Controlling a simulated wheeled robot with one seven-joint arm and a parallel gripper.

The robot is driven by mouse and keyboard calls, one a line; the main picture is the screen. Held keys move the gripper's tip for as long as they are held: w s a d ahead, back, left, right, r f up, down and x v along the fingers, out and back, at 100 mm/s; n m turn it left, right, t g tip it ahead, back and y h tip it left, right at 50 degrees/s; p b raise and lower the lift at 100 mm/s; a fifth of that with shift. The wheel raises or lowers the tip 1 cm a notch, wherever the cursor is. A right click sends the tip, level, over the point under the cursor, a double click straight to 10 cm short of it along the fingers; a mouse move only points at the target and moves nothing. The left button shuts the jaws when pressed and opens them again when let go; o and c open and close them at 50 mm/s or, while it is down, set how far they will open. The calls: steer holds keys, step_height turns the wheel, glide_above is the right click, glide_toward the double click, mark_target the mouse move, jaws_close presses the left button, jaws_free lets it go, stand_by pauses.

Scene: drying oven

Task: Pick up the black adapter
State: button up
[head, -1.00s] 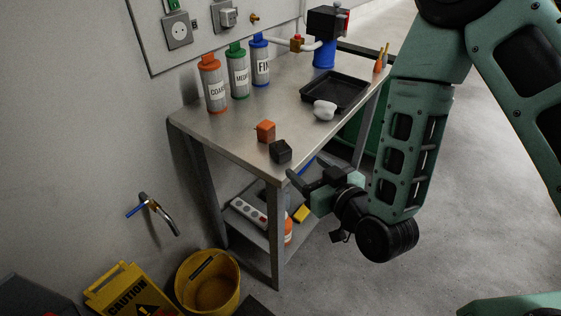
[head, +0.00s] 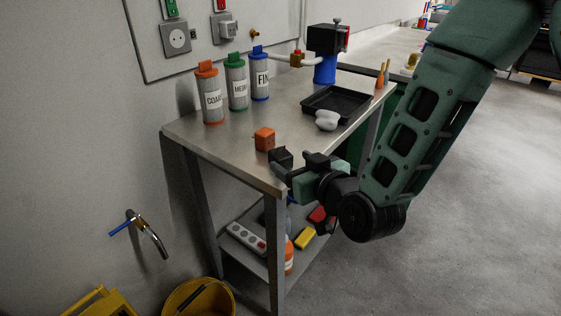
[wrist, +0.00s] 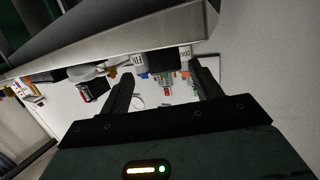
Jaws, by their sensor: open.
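The black adapter (head: 281,156) is a small dark block on the metal table top near its front corner, beside an orange block (head: 264,139). My gripper (head: 281,167) is at the table's front corner, its fingers pointing left. In the head view it is very close to the adapter and overlaps its lower edge; I cannot tell whether they touch. In the wrist view the two dark fingers of my gripper (wrist: 164,88) are spread apart. I cannot make out the adapter clearly there.
On the metal table (head: 215,150) stand several labelled bottles, such as the orange-capped bottle (head: 211,94), a black tray (head: 337,98) and a white lump (head: 326,120). A power strip (head: 247,239) lies on the lower shelf. A yellow bucket (head: 199,300) stands on the floor.

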mark_target(286, 159)
steer(key=x, duration=0.5)
steer(key=shift+a+p, duration=0.35)
steer(key=c, duration=1.1)
